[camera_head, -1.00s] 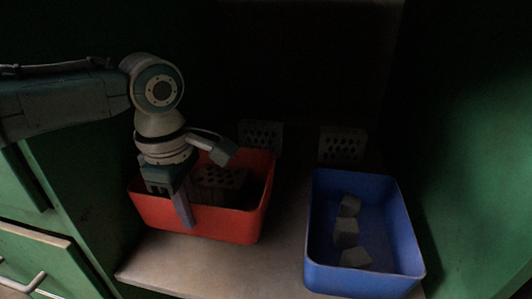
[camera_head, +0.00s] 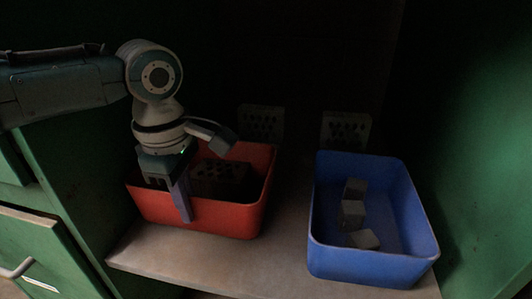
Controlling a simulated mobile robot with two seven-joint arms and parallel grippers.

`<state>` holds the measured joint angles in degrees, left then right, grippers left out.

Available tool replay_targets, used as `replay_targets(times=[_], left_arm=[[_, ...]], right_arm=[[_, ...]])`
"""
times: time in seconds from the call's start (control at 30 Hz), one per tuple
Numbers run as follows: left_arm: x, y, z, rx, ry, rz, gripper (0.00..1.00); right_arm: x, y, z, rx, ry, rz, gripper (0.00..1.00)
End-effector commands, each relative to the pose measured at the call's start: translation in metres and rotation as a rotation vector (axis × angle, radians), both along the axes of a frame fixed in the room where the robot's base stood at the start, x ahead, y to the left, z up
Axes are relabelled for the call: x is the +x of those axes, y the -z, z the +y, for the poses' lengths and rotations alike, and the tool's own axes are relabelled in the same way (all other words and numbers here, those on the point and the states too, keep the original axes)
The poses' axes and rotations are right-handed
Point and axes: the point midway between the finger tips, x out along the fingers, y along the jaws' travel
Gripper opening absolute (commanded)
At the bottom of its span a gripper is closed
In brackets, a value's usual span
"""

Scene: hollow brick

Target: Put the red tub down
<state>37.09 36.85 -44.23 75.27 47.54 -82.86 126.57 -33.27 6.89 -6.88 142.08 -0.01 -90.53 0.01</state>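The red tub (camera_head: 205,217) sits on the pale shelf at the left, and looks flat on it. A grey hollow brick (camera_head: 222,176) with holes lies inside it. My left gripper (camera_head: 202,168) is over the tub's front left part. Its fingers are spread wide: one hangs down in front of the tub's front wall, the other is raised above the tub's inside. Nothing shows between them, though I cannot tell if the near finger touches the wall. The gripper hides part of the tub's left side. My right gripper is not in view.
A blue tub (camera_head: 365,262) with several grey chunks (camera_head: 352,212) stands at the right. Two hollow bricks, one left (camera_head: 261,123) and one right (camera_head: 346,131), stand behind. Bare shelf (camera_head: 285,215) lies between the tubs. Green walls (camera_head: 480,150) close the sides.

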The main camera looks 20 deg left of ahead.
Motion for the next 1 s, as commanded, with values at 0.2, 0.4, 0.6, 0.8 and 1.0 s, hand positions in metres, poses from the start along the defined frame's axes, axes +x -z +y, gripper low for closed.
replay_targets(times=[0.2,0.4,0.6,0.8,1.0], left_arm=[[0.001,0.002,0.0,-0.001,0.0,-0.005,0.0],[0.002,0.006,0.0,-0.001,0.0,-0.005,0.0],[0.002,0.01,0.0,-0.002,0.0,-0.006,0.0],[0.001,0.011,0.0,-0.001,0.0,-0.004,0.17],[0.001,0.011,0.0,-0.001,0.0,-0.002,0.4]], right_arm=[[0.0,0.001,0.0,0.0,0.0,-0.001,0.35],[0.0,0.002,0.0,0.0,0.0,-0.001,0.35],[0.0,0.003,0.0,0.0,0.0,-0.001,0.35],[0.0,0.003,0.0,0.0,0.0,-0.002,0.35],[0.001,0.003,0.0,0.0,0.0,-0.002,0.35]])
